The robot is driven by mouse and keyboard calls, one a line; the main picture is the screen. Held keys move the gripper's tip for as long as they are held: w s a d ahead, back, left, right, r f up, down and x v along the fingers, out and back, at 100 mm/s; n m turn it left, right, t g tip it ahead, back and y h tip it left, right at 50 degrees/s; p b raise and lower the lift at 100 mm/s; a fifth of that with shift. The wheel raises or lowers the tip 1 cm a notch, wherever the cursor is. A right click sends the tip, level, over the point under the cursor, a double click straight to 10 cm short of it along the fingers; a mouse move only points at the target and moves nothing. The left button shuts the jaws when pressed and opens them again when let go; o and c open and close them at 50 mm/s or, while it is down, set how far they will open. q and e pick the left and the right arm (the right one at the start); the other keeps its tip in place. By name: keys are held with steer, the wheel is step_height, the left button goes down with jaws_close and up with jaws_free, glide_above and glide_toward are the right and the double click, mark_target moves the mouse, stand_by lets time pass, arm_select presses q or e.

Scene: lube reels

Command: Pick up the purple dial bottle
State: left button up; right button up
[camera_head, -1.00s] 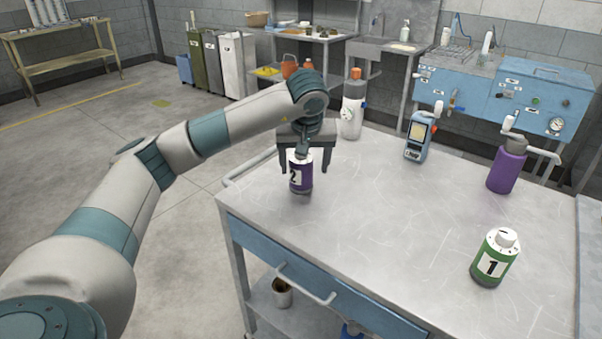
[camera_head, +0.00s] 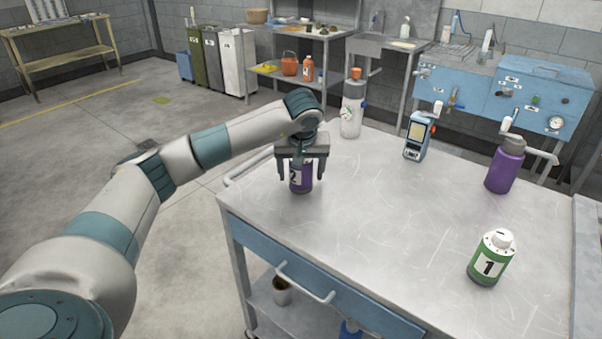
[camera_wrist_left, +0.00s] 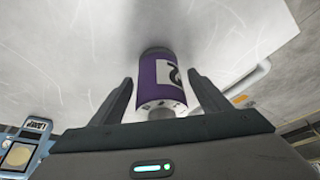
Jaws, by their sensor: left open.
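The purple dial bottle (camera_head: 302,180), with a white label marked 2, stands upright on the cart top near its left edge. My left gripper (camera_head: 301,175) points down over it, open, with one finger on each side of the bottle. In the left wrist view the purple bottle (camera_wrist_left: 158,80) shows between the two fingers (camera_wrist_left: 160,100), with its white dial top toward the palm. Gaps show between bottle and fingers there. The gripper body hides the bottle's top in the head view. My right gripper is not in view.
A green dial bottle (camera_head: 491,258) marked 1 stands at the front right of the cart top (camera_head: 390,220). A purple pump bottle (camera_head: 505,168), a blue handheld device (camera_head: 417,140) and a white-grey bottle with an orange top (camera_head: 352,108) stand along the back. The cart's middle is clear.

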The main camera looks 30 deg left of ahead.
arm_select(q)
steer(key=c, duration=1.3)
steer(key=shift+c, duration=0.2)
steer(key=shift+r, duration=0.1)
steer(key=shift+r, duration=0.45)
step_height(320, 180, up, 3)
steer(key=shift+r+b, duration=0.1)
steer(key=shift+b, duration=0.55)
steer(key=w+d+r+b, duration=0.1)
steer(key=w+d+r, duration=0.5)
steer(key=d, duration=0.3)
steer(key=shift+w+d+r+b, duration=0.25)
steer(key=shift+d+r+b, duration=0.15)
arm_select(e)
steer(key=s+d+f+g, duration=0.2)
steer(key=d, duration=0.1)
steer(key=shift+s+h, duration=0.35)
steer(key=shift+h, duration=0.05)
